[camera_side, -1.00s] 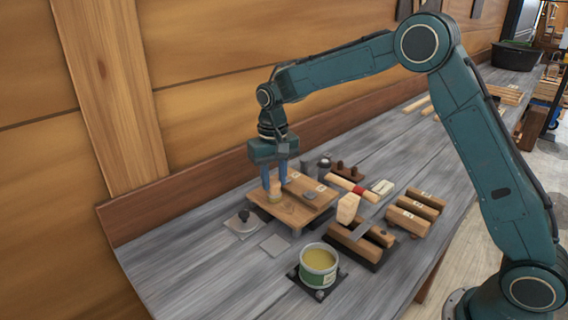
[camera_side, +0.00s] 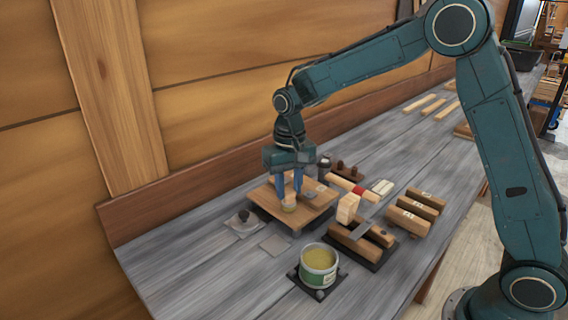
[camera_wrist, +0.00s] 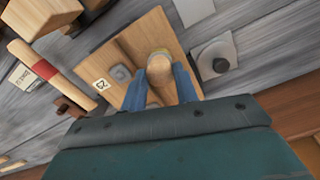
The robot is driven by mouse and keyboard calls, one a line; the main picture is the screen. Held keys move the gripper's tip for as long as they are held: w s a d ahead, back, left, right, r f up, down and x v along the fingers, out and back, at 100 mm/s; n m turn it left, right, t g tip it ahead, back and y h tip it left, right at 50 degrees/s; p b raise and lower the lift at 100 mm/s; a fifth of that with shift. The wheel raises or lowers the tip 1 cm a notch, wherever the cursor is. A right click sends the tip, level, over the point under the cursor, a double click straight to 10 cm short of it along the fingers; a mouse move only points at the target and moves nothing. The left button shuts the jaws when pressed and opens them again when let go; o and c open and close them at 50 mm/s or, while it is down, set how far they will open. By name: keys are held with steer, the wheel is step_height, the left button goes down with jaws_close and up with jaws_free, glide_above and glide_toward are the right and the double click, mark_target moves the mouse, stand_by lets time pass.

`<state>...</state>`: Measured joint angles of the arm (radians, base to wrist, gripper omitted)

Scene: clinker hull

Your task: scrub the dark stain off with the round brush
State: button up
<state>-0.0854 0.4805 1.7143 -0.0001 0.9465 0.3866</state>
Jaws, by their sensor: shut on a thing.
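My gripper (camera_side: 290,195) is shut on the round brush (camera_side: 289,206), a short pale wooden cylinder, and points down. The brush stands upright over the wooden board (camera_side: 262,192) and appears to touch it. In the wrist view the brush (camera_wrist: 159,67) sits between my two blue fingers, with a yellow-green rim at its far edge. The board (camera_wrist: 128,42) shows around it.
A small grey block (camera_wrist: 121,73) lies on the board beside the brush. A tin with yellow contents (camera_side: 319,262) stands at the front. A mallet (camera_side: 348,208) and wooden blocks (camera_side: 411,214) lie right. A knobbed grey plate (camera_side: 243,221) is left.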

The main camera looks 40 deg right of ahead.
steer(key=shift+s, duration=1.15)
steer(key=shift+w, duration=5.4)
step_height(320, 180, up, 8)
steer(key=shift+s, duration=0.1)
steer(key=shift+r, duration=0.15)
